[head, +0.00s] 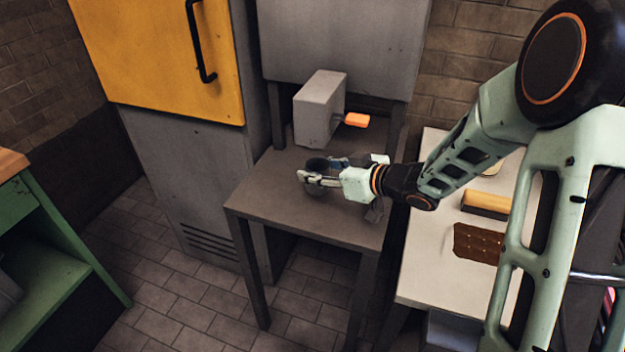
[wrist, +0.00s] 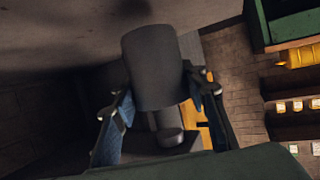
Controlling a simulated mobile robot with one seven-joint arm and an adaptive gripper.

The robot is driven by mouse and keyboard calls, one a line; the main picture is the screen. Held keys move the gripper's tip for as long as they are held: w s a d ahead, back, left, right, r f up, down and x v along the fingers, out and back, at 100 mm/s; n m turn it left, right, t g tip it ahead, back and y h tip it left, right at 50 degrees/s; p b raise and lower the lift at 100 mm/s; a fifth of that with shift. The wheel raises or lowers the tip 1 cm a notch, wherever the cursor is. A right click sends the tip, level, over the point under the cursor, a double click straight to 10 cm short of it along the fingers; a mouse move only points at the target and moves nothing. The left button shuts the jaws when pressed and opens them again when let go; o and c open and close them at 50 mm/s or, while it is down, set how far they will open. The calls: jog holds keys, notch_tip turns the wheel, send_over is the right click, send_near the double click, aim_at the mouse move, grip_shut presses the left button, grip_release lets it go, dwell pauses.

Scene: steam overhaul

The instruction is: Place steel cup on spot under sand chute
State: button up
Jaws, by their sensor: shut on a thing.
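The steel cup (head: 316,165) is a dark grey cylinder between the fingers of my gripper (head: 318,172), over the grey metal table (head: 265,200). In the wrist view the cup (wrist: 153,65) fills the middle, with a blue-padded finger on each side. My gripper is shut on it. Whether the cup's base touches the tabletop is hidden by the fingers. A large grey metal housing (head: 345,40) hangs above the back of the table; I cannot tell whether it is the sand chute. No marked spot shows.
A grey box (head: 318,108) with an orange lever (head: 356,119) stands at the table's back, close behind the cup. A yellow-doored cabinet (head: 160,60) stands left. A white table (head: 425,270) at right holds a brown slab (head: 478,243). The table's front left is clear.

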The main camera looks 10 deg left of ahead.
jog(key=shift+w+a, duration=0.1)
jog(key=shift+a, duration=0.2)
jog(key=f, duration=0.1)
jog(key=f+b, duration=0.1)
jog(key=a+f, duration=0.1)
jog(key=shift+w+b, duration=0.25)
jog(key=shift+b, duration=0.05)
jog(key=shift+f, duration=0.2)
jog(key=shift+d, duration=0.1)
jog(key=shift+f, duration=0.2)
jog(key=o, duration=1.2)
jog(key=shift+d+r, duration=0.2)
jog(key=shift+r, duration=0.1)
jog(key=p+v, duration=0.2)
jog(key=v, duration=0.9)
jog(key=shift+s+d+p, duration=0.2)
jog(key=shift+s+p, duration=0.05)
jog(key=shift+p, duration=0.1)
